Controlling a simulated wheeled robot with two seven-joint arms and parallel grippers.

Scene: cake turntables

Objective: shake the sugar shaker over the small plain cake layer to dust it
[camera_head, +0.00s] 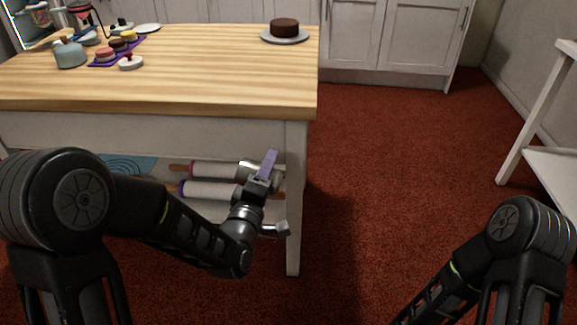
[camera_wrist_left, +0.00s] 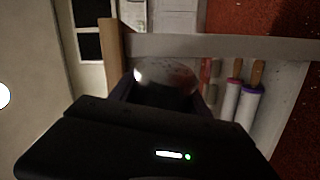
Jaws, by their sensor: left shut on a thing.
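A small plain dark-brown cake layer (camera_head: 284,27) sits on a grey round plate or stand (camera_head: 284,37) near the table's far right corner. My left gripper (camera_head: 268,163) is in front of the table, below its top and well short of the cake. It is shut on a rounded, shiny, partly see-through thing, which looks like the sugar shaker (camera_wrist_left: 166,76) in the left wrist view. In the head view a silvery body (camera_head: 246,170) shows behind the gripper, partly hidden. My right gripper is out of view; only its arm shows at lower right.
The wooden table (camera_head: 200,75) has a clear middle. Rolling pins (camera_head: 208,190) lie on the shelf beneath. A white side table (camera_head: 540,115) stands at right.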

